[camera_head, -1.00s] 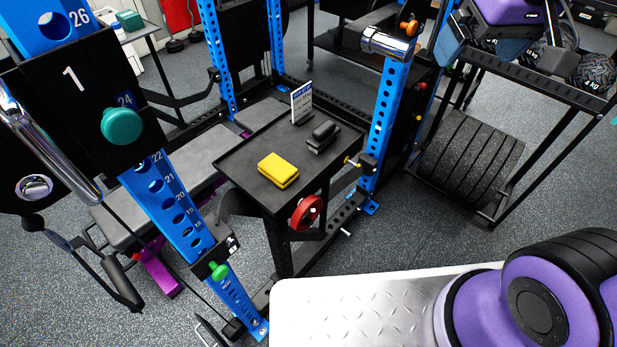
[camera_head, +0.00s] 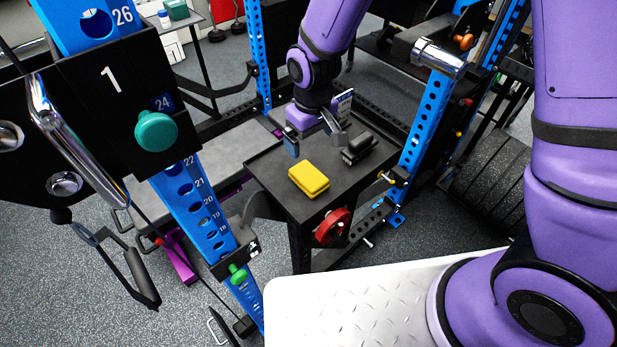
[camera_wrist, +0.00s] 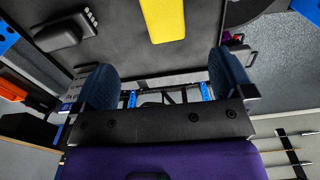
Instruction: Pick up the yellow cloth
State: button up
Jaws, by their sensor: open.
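The yellow cloth (camera_head: 309,179) lies folded as a thick flat block on the black tray table (camera_head: 277,187). In the wrist view the cloth (camera_wrist: 163,20) shows at the top, beyond the fingertips and cut by the frame edge. My gripper (camera_head: 315,143) is above the far part of the table, behind the cloth and apart from it. Its two blue-padded fingers are spread, and the wrist view shows nothing between them (camera_wrist: 165,85).
A black object (camera_head: 359,148) lies on the table right of the cloth, close to my gripper. Blue rack posts (camera_head: 424,125) rise on both sides of the table. A grey bench (camera_head: 200,165) lies to the left.

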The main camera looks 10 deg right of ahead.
aim_at(309, 174)
jog(key=f, duration=0.5)
jog(key=a+f, duration=0.1)
jog(key=f, duration=0.1)
jog(key=shift+s+f, duration=0.2)
jog(key=shift+f, duration=0.15)
jog(key=shift+w+d+f, duration=0.1)
jog(key=shift+d+f, duration=0.05)
jog(key=shift+f, duration=1.2)
jog(key=shift+w+d+f, duration=0.1)
jog(key=shift+f, duration=1.2)
jog(key=c, duration=1)
